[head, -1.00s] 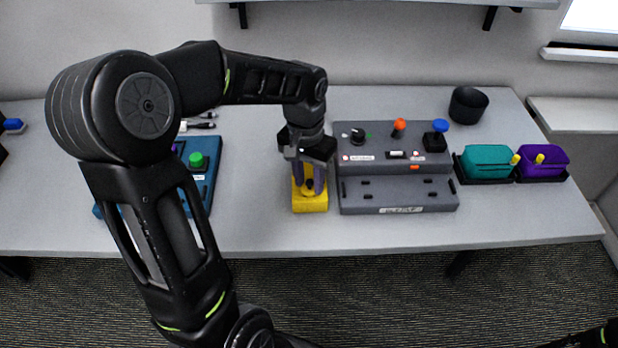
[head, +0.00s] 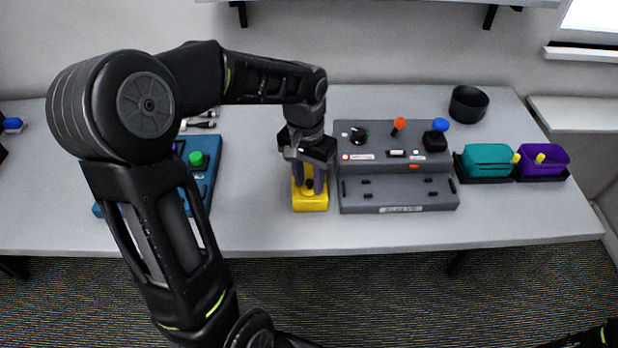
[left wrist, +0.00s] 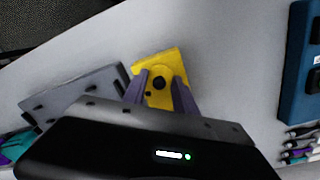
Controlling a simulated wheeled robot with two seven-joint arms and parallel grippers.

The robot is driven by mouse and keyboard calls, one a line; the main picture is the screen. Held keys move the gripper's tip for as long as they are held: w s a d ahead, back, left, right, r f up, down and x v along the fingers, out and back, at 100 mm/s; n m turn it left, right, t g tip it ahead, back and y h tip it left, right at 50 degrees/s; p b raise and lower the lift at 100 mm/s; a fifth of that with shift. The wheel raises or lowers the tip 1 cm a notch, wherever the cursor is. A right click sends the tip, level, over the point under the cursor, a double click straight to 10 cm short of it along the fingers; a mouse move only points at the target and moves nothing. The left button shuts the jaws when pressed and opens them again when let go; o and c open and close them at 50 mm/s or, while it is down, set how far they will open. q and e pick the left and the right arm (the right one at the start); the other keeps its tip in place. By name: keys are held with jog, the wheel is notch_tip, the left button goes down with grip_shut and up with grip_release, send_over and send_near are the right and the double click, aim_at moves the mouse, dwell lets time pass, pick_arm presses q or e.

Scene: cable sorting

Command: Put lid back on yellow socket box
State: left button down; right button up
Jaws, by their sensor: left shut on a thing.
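The yellow socket box (head: 311,206) stands on the grey table, just left of the grey control panel. My left gripper (head: 307,184) points down over it, with its two purple-grey fingers on either side of a dark round knob on its top. In the left wrist view, the left gripper (left wrist: 159,88) is shut on the yellow lid, and the yellow box (left wrist: 172,60) and black knob show between and beyond the fingers. The fingers and palm hide part of the top, so I cannot tell whether the lid sits flush. My right gripper is out of view.
The grey panel (head: 400,190) with knobs and a joystick is close on the right. A blue board (head: 205,180) is partly behind my arm. Teal (head: 488,160) and purple (head: 541,162) bins and a black cup (head: 468,104) stand farther right. The table in front is clear.

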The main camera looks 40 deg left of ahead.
pick_arm(q)
jog(key=c, duration=0.9)
grip_release()
jog(key=shift+o, duration=0.5)
jog(key=o, duration=0.4)
jog(key=shift+r+p, duration=2.65)
jog(key=shift+r, duration=0.85)
jog(key=shift+c, duration=0.4)
grip_shut()
